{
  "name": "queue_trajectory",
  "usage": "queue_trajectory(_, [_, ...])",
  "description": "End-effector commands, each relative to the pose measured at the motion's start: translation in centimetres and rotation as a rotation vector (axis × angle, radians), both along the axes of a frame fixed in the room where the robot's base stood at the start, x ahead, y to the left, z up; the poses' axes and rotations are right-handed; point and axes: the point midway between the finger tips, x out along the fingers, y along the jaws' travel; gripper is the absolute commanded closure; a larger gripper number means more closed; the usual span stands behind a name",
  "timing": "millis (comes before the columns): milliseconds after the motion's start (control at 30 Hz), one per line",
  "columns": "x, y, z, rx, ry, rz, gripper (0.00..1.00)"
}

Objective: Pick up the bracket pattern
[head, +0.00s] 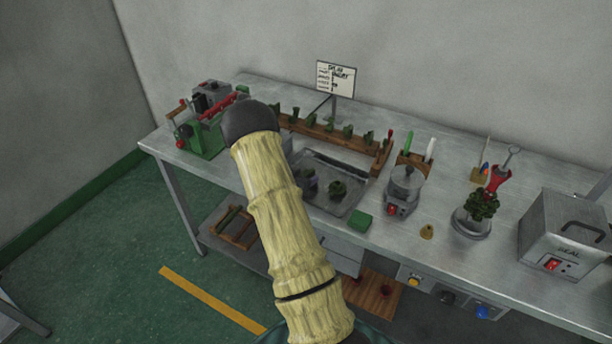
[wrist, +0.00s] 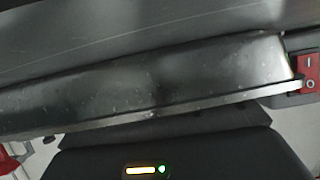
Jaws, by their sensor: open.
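Several small green wax pieces stand along a wooden rack (head: 330,137) at the back of the bench in the head view. I cannot tell which of them, if any, is the bracket pattern. Two dark green pieces sit in the shallow metal tray (head: 318,202), one of them a rounded piece (head: 337,190). A green block (head: 360,221) lies at the bench's front edge, right of the tray. My arm crosses the head view and covers part of the rack and tray. My gripper's fingers show in neither view. The wrist view shows a close dark grey surface and no pattern.
On the metal bench (head: 455,260), a green clamp machine (head: 203,137) stands at left. A metal pot (head: 404,188), a glass bowl of green pieces (head: 472,223) and a metal sealing box (head: 562,232) stand at right. A sign (head: 335,79) rises behind. A red switch (wrist: 308,70) shows in the wrist view.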

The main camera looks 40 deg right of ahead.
Motion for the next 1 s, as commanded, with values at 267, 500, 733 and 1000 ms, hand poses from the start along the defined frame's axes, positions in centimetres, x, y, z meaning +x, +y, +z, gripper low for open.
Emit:
queue_trajectory(267, [0.0, 0.02, 0.02, 0.0, 0.0, 0.0, 0.34])
queue_trajectory(500, [0.0, 0.03, 0.04, 0.0, 0.0, 0.0, 0.62])
queue_trajectory(733, [0.0, 0.03, 0.04, -0.001, 0.0, 0.0, 0.86])
queue_trajectory(1000, [0.03, 0.02, 0.47, -0.001, -0.001, 0.0, 0.86])
